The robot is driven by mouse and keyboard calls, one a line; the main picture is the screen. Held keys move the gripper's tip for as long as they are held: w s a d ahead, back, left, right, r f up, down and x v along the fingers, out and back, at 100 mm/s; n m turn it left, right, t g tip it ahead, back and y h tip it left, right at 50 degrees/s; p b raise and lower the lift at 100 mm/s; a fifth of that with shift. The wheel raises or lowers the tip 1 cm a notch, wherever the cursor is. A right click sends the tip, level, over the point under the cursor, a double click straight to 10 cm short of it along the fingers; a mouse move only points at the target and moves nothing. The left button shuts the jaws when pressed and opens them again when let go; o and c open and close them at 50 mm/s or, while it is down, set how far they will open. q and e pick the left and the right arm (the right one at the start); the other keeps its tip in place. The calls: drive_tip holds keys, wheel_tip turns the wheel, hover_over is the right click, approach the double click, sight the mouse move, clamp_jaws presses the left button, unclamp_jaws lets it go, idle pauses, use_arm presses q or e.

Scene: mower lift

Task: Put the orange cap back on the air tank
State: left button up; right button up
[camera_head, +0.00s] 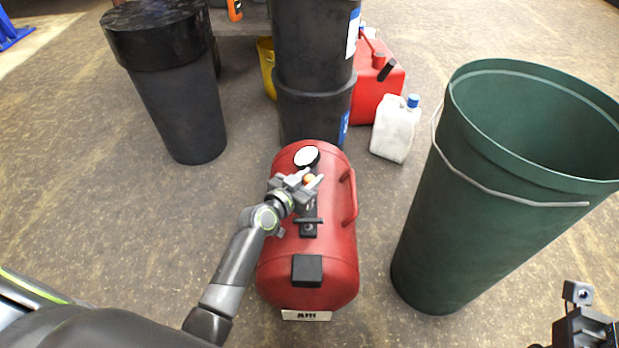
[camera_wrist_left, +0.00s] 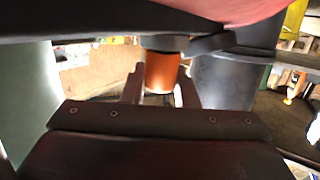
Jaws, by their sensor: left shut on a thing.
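The red air tank (camera_head: 338,262) lies on the floor in the middle of the head view, with a white round gauge (camera_head: 306,156) at its far end. My left gripper (camera_head: 309,181) is over the tank's upper part, near the gauge, shut on the orange cap (camera_head: 308,180). In the left wrist view the cap (camera_wrist_left: 162,73) sits between the two fingers, lined up with a grey round fitting (camera_wrist_left: 165,42) and apparently touching it. I cannot tell whether the cap is seated on it. Part of my right arm's end (camera_head: 582,322) shows at the lower right; its fingers are not clear.
A tall green bin (camera_head: 480,215) stands close to the tank's right. Black bins (camera_head: 165,85) and stacked black buckets (camera_head: 313,60) stand behind. A white jug (camera_head: 395,130) and a red can (camera_head: 372,88) are at the back right. The floor left of the tank is clear.

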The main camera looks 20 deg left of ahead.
sight(306, 182)
use_arm(q)
drive_tip(key=o, duration=0.7)
drive_tip(key=shift+p+v, duration=0.55)
drive_tip(key=shift+v, duration=4.95)
